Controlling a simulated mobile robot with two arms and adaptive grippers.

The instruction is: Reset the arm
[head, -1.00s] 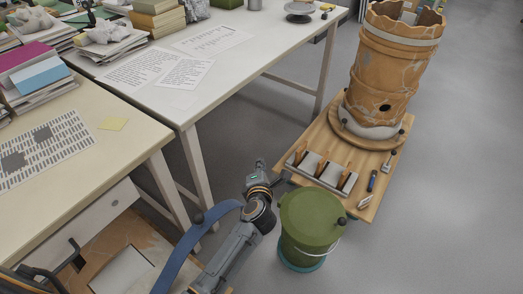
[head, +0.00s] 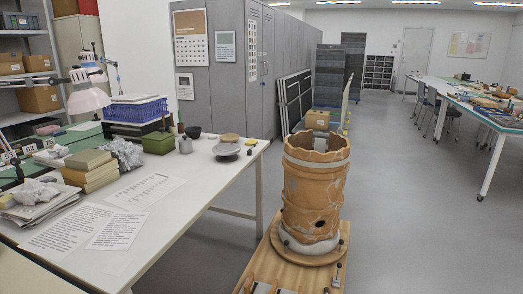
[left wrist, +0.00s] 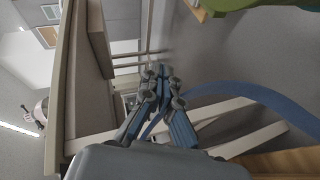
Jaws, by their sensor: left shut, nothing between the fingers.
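My left gripper (left wrist: 162,92) shows in the left wrist view with its fingers together and nothing between them. It hangs in free air beside a table (left wrist: 78,90), whose edge and legs lie around it. Neither gripper shows in the head view. A tall reassembled clay vessel (head: 315,185) with a jagged rim stands upright on a round turntable on a wooden board (head: 258,262).
A white table (head: 190,215) with papers, books (head: 90,168) and a blue crate (head: 137,112) stands at the left. Grey cabinets (head: 215,75) stand behind it. A green lid (left wrist: 235,5) is at the top of the left wrist view.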

